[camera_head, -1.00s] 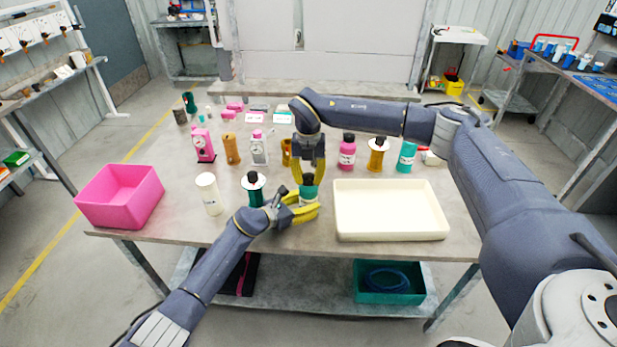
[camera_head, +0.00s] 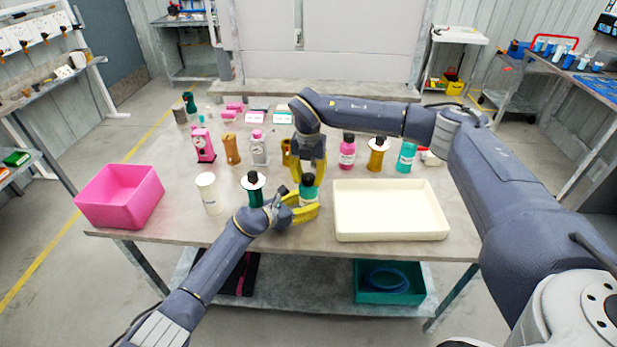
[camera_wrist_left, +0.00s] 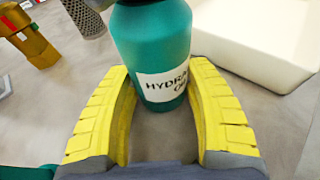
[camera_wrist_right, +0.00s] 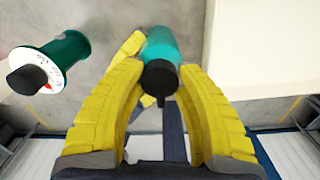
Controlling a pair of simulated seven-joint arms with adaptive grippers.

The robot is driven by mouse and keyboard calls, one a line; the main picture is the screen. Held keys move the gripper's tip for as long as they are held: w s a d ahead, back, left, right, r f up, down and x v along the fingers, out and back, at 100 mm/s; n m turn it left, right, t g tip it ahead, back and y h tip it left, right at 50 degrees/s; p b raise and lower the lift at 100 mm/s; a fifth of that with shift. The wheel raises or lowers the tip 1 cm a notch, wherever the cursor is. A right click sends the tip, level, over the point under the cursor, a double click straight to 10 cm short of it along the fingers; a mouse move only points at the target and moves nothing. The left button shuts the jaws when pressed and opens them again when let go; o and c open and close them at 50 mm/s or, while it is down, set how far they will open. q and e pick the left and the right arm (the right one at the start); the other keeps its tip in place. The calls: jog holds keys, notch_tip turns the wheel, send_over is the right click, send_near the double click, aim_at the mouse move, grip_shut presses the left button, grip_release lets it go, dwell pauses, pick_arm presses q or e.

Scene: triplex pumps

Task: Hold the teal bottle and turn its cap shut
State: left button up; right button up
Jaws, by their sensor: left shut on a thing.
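The teal bottle (camera_head: 309,196) stands upright near the table's front. Its white label, partly readable as "HYDRA…", shows in the left wrist view on its teal body (camera_wrist_left: 155,40). My left gripper (camera_head: 308,203) is shut on the bottle's body from the front left. The dark cap (camera_wrist_right: 160,78) is on the bottle, seen from above in the right wrist view. My right gripper (camera_wrist_right: 161,70) points down over the bottle, its fingers open on either side of the cap. I cannot tell how tightly the cap sits.
A cream tray (camera_head: 390,235) lies close to the right. A green spool-like gauge with a black knob (camera_head: 255,190) and a white canister (camera_head: 209,194) stand to the left, then a pink bin (camera_head: 118,212). Several bottles and parts stand behind.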

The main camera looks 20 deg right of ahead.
aim_at(309, 176)
jog(key=o, duration=0.5)
jog(key=shift+o, duration=0.2)
jog(key=shift+r, duration=0.1)
notch_tip(309, 176, up, 12)
dwell(0.3)
pick_arm(q)
jog(key=o, duration=0.9)
